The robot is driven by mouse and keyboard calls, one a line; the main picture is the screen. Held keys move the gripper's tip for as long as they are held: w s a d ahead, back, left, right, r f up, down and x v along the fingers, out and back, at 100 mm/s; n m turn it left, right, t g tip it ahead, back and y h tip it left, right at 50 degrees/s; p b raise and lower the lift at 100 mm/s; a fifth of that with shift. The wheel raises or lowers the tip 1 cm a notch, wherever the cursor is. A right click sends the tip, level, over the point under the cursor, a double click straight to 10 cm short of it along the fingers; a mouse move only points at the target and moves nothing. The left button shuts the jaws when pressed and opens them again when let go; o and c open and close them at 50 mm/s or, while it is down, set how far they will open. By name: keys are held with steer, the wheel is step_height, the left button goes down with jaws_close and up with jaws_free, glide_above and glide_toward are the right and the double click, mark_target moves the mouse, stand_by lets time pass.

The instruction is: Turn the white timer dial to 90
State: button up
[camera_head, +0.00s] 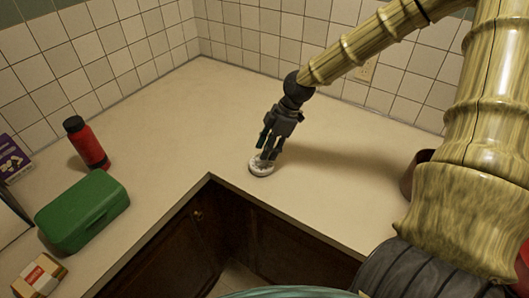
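The white timer dial (260,168) lies on the beige counter, close to the inner corner of the counter's front edge. It is small and round, and its markings are too small to read. My gripper (267,154) is directly above it, pointing down, with its fingertips at or just over the top of the dial. The fingers look close together, but I cannot tell whether they grip the dial's knob. The fingers hide part of the dial's far side.
A red bottle (88,146) with a black cap stands left, near a green box (83,212). A purple box (12,160) and a small tan package (39,276) are at the far left. A dark reddish container (415,172) sits right, partly hidden by my arm. Tiled walls (100,50) bound the back.

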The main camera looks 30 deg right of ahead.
steer(key=shift+x, duration=1.35)
jaws_close()
